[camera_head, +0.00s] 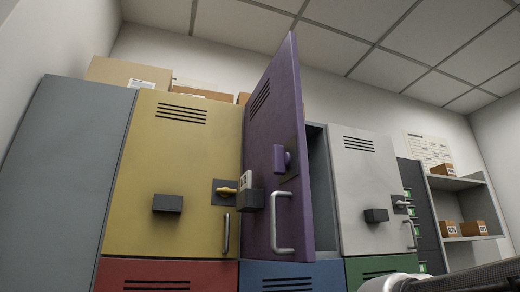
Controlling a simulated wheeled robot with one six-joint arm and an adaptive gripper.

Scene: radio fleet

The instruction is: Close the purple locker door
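The purple locker door (272,160) stands ajar in the upper row of a locker bank, swung out toward me. Its free edge is at the right, and a dark opening (321,190) shows beside it. The door has a silver handle (283,224) low on its face, a purple latch (281,159) on a dark plate and vent slots near the top. A dark block with a white label (252,200) shows at its left side. My gripper is not in view; only a grey and black piece, likely my arm, shows at the bottom right.
A shut yellow door (175,165) is at the left and a shut white door (370,190) at the right. Red, blue and green doors lie below. Cardboard boxes (128,73) sit on top. Shelves with small boxes (473,228) stand at the far right.

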